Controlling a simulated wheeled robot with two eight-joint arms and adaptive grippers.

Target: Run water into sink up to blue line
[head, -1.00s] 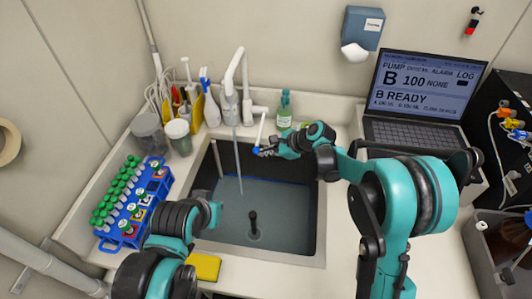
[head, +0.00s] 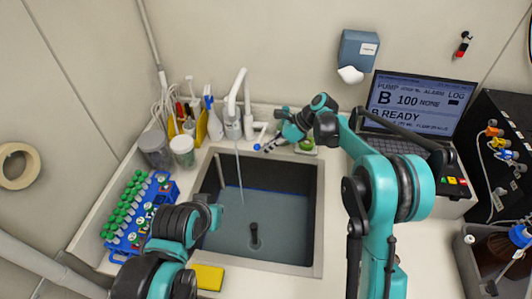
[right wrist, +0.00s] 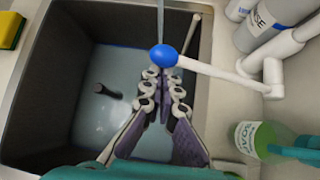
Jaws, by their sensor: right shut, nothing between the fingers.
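The white tap (head: 233,105) runs a thin stream of water (head: 240,170) into the dark sink (head: 292,178). Grey-blue water (head: 225,235) covers the sink floor. Its surface lies close to the blue line (head: 275,190) on the back wall; I cannot tell whether it exactly meets it. The white tap lever has a blue ball end (right wrist: 163,55). My right gripper (head: 266,148) is shut and empty above the sink's back edge. In the right wrist view its fingertips (right wrist: 165,85) are just by the ball. My left arm is in front of the sink, its fingers not clearly visible.
A green-labelled bottle (right wrist: 258,138) stands behind the sink, close to my right gripper. A blue tube rack (head: 130,225) and lidded jars (head: 183,150) stand left of the sink. A yellow sponge (head: 208,277) lies at the front; a laptop (head: 420,105) stands right.

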